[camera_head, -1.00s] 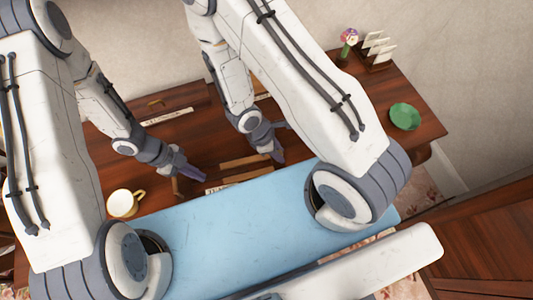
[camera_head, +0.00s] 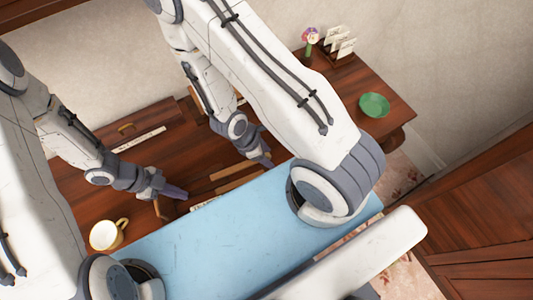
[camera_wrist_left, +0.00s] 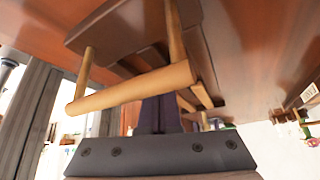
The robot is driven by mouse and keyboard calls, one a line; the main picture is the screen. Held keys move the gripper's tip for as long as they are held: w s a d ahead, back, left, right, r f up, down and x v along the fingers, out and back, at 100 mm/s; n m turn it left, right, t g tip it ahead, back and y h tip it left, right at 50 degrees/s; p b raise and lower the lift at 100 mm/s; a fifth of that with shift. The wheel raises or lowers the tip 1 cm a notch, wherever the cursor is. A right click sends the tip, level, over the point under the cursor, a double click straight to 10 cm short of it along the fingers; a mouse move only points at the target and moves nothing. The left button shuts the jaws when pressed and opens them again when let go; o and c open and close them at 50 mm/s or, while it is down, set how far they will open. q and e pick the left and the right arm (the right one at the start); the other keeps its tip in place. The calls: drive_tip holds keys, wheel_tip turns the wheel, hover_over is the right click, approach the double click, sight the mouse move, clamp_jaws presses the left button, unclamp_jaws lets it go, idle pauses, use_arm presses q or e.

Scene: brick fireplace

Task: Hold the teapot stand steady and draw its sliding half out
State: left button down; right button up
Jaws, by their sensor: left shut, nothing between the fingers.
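The wooden teapot stand, with light slats (camera_head: 234,169), lies on the dark table at the front edge, partly hidden by my right arm. In the left wrist view a round pale handle bar (camera_wrist_left: 135,88) on two posts joins a dark wooden slab (camera_wrist_left: 130,30). My left gripper (camera_head: 176,192) is shut and empty beside this handle. In the left wrist view its dark fingers (camera_wrist_left: 160,115) lie together, partly behind the bar. My right gripper (camera_head: 265,161) is low at the slats' right end; whether its fingers are apart or grip anything is unclear.
A cream mug (camera_head: 107,233) stands left of the handle. A green bowl (camera_head: 374,105), a flower vase (camera_head: 309,38) and a card rack (camera_head: 337,47) are at the right. A pale strip (camera_head: 140,139) lies at the back left. A blue surface (camera_head: 220,230) is in front.

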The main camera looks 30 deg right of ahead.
use_arm(q)
drive_tip(key=shift+f, duration=0.15)
use_arm(e)
drive_tip(key=v, duration=1.2)
drive_tip(key=shift+r, duration=0.1)
idle(0.3)
use_arm(q)
wheel_tip(320, 180, up, 6)
drive_tip(key=p, duration=0.6)
drive_tip(key=shift+p, duration=0.3)
use_arm(e)
wheel_tip(320, 180, up, 6)
drive_tip(key=shift+r, duration=0.1)
